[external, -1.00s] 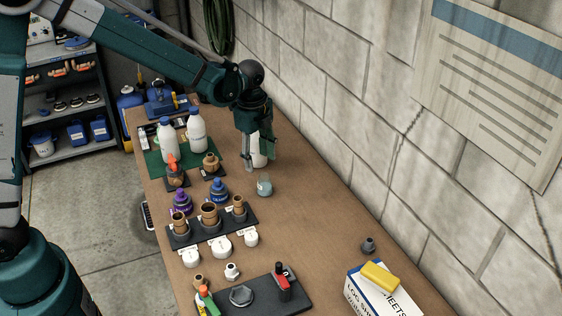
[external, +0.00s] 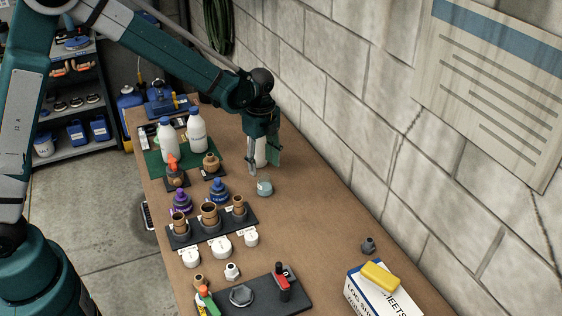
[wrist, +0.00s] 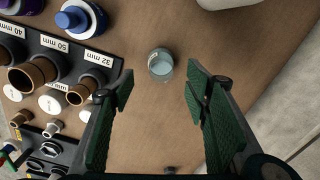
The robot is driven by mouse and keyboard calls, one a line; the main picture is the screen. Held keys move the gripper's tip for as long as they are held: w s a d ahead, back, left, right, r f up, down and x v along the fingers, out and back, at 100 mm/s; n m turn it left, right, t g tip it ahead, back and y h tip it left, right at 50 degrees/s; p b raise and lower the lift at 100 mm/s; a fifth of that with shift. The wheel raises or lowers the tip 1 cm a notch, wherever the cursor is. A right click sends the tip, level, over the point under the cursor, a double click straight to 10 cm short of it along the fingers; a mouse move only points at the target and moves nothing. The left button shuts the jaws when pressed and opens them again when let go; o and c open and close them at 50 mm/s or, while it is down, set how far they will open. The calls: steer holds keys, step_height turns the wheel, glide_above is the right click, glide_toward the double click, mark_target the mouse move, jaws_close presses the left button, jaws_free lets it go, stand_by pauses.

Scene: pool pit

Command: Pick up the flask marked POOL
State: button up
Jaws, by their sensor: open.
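A small clear flask (external: 264,188) with pale blue liquid stands upright on the brown bench. It has a light label, too small to read. In the wrist view the flask (wrist: 161,66) shows near the middle, between and slightly beyond the green-padded fingertips. My gripper (external: 263,166) is open and empty, pointing down just behind and above the flask in the external view. In the wrist view, my gripper (wrist: 159,76) has its fingers wide apart on either side, not touching the flask.
A white bottle (external: 260,152) stands behind my gripper, partly hidden by it. The block wall runs along the right. Bench right of the flask is clear.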

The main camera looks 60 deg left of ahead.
mark_target(264, 178)
steer(key=shift+f, duration=0.9)
steer(key=shift+f, duration=0.1)
steer(key=shift+w+d+f, duration=0.15)
steer(key=shift+f, duration=2.35)
steer(key=c, duration=1)
